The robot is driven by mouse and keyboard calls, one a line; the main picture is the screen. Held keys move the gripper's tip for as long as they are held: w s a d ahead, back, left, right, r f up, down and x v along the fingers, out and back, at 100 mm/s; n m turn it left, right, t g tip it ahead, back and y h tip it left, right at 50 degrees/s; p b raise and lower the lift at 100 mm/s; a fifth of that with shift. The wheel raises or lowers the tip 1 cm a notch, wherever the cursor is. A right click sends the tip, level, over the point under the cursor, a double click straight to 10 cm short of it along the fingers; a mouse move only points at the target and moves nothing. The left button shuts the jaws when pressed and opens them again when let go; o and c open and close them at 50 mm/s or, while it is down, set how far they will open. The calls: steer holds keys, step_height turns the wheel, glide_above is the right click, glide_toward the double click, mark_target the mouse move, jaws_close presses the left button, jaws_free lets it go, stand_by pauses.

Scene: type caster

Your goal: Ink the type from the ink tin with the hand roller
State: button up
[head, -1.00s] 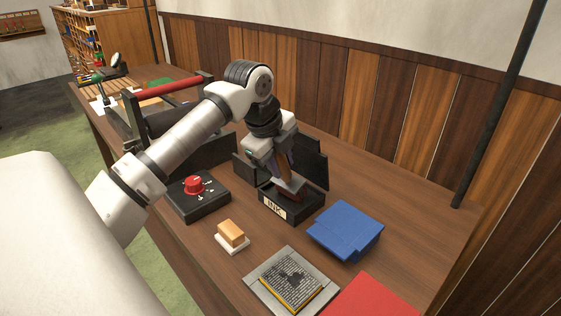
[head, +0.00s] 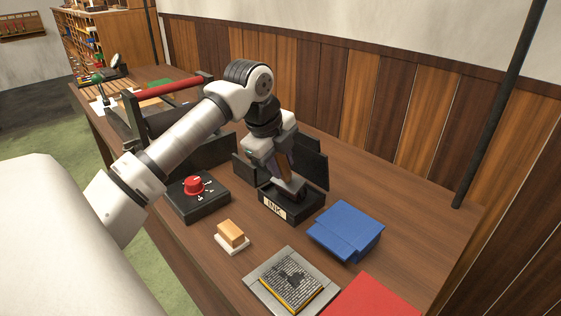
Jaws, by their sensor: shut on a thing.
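The ink tin (head: 275,207), a black box with a white "INK" label, stands on the bench below my gripper. My gripper (head: 287,176) points down over the tin and is shut on the hand roller (head: 285,172), whose brownish handle shows between the fingers. The roller's lower end is at or in the tin, mostly hidden by the gripper and the tin wall; I cannot tell if it touches the ink. The type (head: 305,291) is a flat block with lines of small letters and a dark patch in its middle, on a grey plate in front.
A black box with a red knob (head: 194,185) stands left of the tin. An orange block on a white base (head: 231,234) lies in front. A blue object (head: 346,230) and a red sheet (head: 372,299) lie to the right. Dark upright panels (head: 313,172) stand behind the tin.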

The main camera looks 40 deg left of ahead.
steer(key=shift+r+p, duration=1.95)
steer(key=shift+r, duration=1.6)
steer(key=shift+f, duration=0.1)
step_height(320, 180, down, 7)
steer(key=b, duration=0.4)
steer(key=shift+d, duration=0.1)
